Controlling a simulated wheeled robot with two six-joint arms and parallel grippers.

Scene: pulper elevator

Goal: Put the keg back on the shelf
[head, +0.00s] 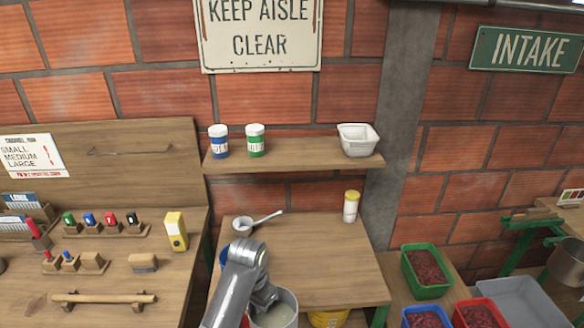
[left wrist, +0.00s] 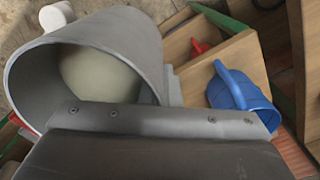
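No object is labelled as a keg. A small white jar with a yellow lid (head: 350,206) stands upright on the lower wooden table, at its back right. Above it, the wooden wall shelf (head: 290,170) holds a blue-labelled jar (head: 219,141), a green-labelled jar (head: 255,140) and a white tub (head: 358,140). My left gripper (head: 262,298) is low at the table's front left, beside a grey bucket with pale contents. The bucket (left wrist: 110,50) is close up in the left wrist view; contact is unclear, and the fingertips are not clearly seen. My right gripper is not in view.
A blue jug (left wrist: 240,90) is right of the bucket in the wrist view. The shelf is clear between the green-labelled jar and the tub. Crates of red contents (head: 427,284) are at right.

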